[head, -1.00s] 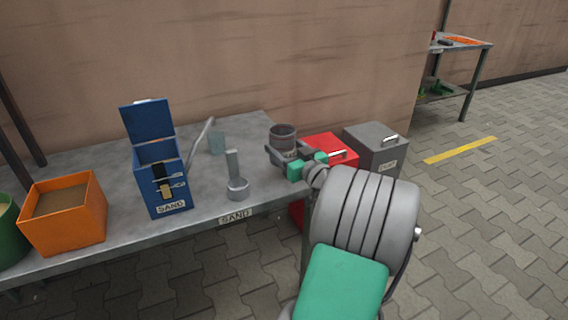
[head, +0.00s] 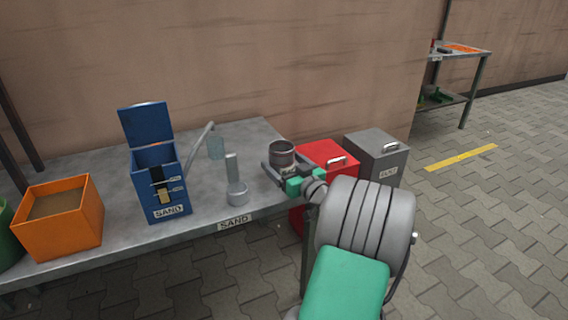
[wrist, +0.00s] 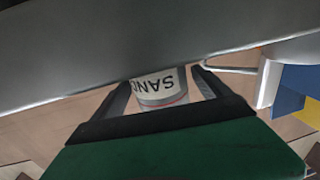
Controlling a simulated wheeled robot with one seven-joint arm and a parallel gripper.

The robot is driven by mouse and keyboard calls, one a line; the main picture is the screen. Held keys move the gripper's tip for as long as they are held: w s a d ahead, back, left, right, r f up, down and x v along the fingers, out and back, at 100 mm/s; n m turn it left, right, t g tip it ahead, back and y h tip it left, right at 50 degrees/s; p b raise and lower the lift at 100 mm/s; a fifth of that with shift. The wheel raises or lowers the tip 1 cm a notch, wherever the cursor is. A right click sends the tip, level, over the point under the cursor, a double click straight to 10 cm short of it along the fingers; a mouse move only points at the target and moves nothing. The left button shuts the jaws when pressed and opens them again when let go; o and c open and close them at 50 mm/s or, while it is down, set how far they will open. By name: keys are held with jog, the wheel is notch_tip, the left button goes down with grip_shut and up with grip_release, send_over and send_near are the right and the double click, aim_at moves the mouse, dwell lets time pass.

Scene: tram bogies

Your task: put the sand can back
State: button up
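The sand can (head: 281,153) is a grey, open-topped cylinder at the right end of the grey bench (head: 120,243). My gripper (head: 279,172) is shut on it and holds it upright. In the wrist view the can (wrist: 158,88) shows a white label with upside-down "SAND" lettering and a red line, between the two dark fingers (wrist: 163,95). The can's lower part is hidden behind the gripper in the head view, so I cannot tell whether it touches the bench. A "SAND" label (head: 235,222) is on the bench's front edge.
An orange bin (head: 65,230) of sand stands farther left. A red bin (head: 328,153) and a grey bin (head: 375,150) stand right of the bench.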

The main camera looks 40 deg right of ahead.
jog(key=shift+s+r+p, duration=0.2)
jog(key=shift+p, duration=0.15)
jog(key=s+a+p, duration=0.1)
jog(key=s+a, duration=0.1)
jog(key=s, duration=0.9)
jog(key=shift+s+p, duration=0.25)
jog(key=shift+p, duration=0.05)
jog(key=shift+f, duration=0.1)
dwell(0.5)
